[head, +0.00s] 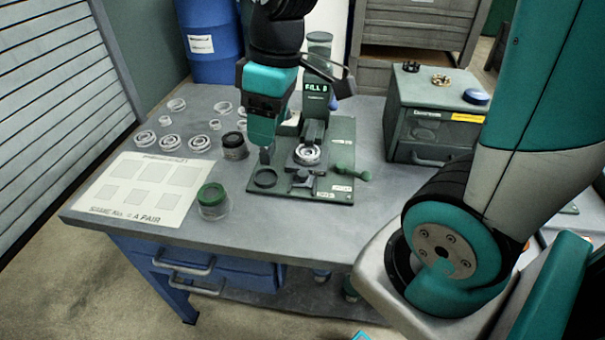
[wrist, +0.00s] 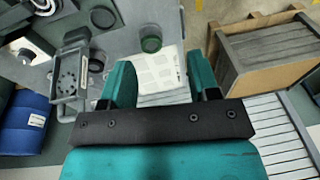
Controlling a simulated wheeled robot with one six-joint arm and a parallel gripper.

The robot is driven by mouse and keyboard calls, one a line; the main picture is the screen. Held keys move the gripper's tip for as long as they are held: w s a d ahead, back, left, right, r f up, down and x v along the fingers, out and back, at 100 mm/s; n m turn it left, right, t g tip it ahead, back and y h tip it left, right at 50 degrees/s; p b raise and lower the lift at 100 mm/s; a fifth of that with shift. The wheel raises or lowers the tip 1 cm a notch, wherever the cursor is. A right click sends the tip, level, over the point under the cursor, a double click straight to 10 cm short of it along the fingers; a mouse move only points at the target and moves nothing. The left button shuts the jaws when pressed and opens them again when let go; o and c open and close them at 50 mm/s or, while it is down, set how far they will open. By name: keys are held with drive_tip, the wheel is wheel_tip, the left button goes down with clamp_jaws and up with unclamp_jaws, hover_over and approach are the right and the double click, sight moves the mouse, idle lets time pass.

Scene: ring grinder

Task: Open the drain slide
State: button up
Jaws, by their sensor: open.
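The ring grinder (head: 335,135) stands on the workbench, with a dark green base plate and a pale ring (head: 307,154) seated in its middle. A green-knobbed handle (head: 345,170) sticks out at its right side. Small labels on the plate are too small to read, so I cannot tell for sure which part is the drain slide. My gripper (head: 265,154) hangs at the plate's left side, beside a dark round opening (head: 265,178). In the wrist view my gripper (wrist: 161,78) has its fingers wide apart, with nothing between them. A grey perforated piece (wrist: 68,78) shows left of the fingers.
Several pale rings (head: 170,143) and a printed sheet (head: 140,187) lie on the left of the bench. A green box (head: 430,115) stands at right.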

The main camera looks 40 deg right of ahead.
drive_tip(key=h, duration=0.2)
hover_over(301, 176)
drive_tip(key=d, duration=0.1)
wheel_tip(301, 176, down, 4)
drive_tip(key=f, duration=0.1)
drive_tip(key=shift+g, duration=0.3)
drive_tip(key=f, duration=1.6)
drive_tip(key=shift+w+f, duration=0.2)
clamp_jaws()
drive_tip(key=shift+s+a+n, duration=0.2)
drive_tip(key=shift+a+n, duration=0.1)
drive_tip(key=shift+a, duration=0.1)
drive_tip(key=shift+s+a+r, duration=0.1)
drive_tip(key=shift+s+a, duration=0.6)
drive_tip(key=shift+a, duration=0.1)
drive_tip(key=shift+d, duration=0.3)
unclamp_jaws()
drive_tip(key=shift+a, duration=0.2)
